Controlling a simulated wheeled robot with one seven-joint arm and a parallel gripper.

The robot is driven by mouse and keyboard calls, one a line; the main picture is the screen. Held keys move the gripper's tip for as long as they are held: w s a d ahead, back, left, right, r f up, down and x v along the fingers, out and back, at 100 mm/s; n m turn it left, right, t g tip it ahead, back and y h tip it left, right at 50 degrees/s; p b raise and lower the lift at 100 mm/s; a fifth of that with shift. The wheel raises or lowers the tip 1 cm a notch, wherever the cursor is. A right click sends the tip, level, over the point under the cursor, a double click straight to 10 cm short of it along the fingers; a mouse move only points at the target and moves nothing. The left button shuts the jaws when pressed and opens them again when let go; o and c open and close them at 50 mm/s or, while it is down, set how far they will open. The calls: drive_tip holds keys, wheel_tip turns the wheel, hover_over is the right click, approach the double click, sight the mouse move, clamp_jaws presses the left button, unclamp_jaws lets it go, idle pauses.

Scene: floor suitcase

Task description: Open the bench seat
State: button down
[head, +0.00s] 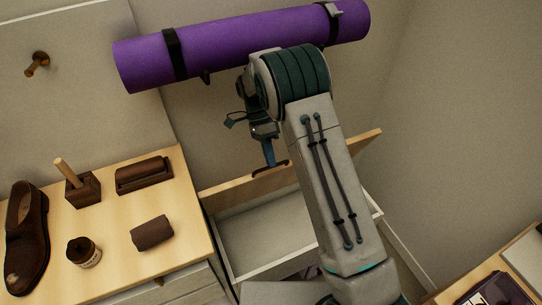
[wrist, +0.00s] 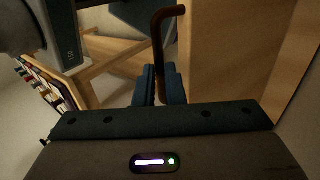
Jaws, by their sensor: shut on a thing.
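The bench seat has a light wood lid (head: 232,191) that is raised at a steep tilt behind the open grey box (head: 222,256). The box's interior shows and looks empty, though my arm covers its right part. A dark brown bar handle (wrist: 158,40) is on the lid; it also shows in the head view (head: 257,174). My gripper (head: 270,162) is at the lid's upper edge, shut on this handle. In the wrist view my gripper (wrist: 160,82) has its dark fingers around the handle's lower end, close to the lid's wood face.
A purple rolled mat (head: 240,40) hangs on the wall above the lid. At left, a wooden cabinet top (head: 115,215) holds a brown shoe (head: 27,240), brush (head: 82,188), jar (head: 84,252) and cloth (head: 152,233). Another wooden surface (head: 455,295) is at lower right.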

drive_tip(key=shift+a+f, duration=0.15)
drive_tip(key=shift+f, duration=0.4)
drive_tip(key=c, duration=1.7)
unclamp_jaws()
drive_tip(key=shift+w, duration=0.1)
drive_tip(key=shift+o, duration=1)
drive_tip(key=shift+w+a+f, duration=0.15)
drive_tip(key=shift+w+f, duration=0.05)
drive_tip(key=shift+w, duration=0.05)
drive_tip(key=shift+r, duration=0.15)
drive_tip(key=shift+r, duration=0.1)
drive_tip(key=shift+d, duration=0.2)
